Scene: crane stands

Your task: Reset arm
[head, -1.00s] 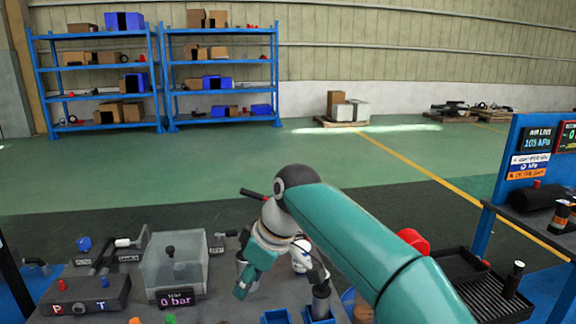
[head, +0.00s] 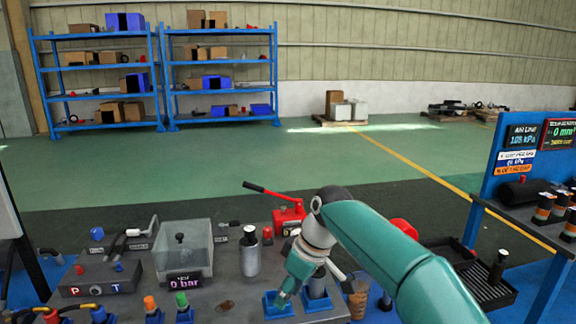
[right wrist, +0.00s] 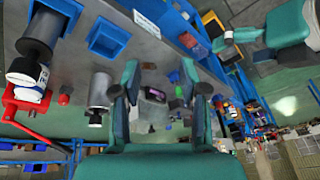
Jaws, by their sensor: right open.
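My right arm comes in from the lower right in the head view. Its teal right gripper (head: 288,290) points down over the bench, close to the blue square holders, and partly hides them. In the right wrist view the two fingers (right wrist: 163,88) stand apart with nothing between them. A blue holder (head: 278,307) lies just below the fingertips; I cannot tell if they touch it. Another blue holder (head: 317,304) beside it holds a grey cylinder. My left gripper is not in view.
A silver cylinder (head: 250,258) stands upright on the bench. A red hand pump (head: 288,216) is behind the gripper. A clear box (head: 183,245) and a P/T control block (head: 97,283) are left. A black tray (head: 488,287) and blue display panel (head: 500,180) are right.

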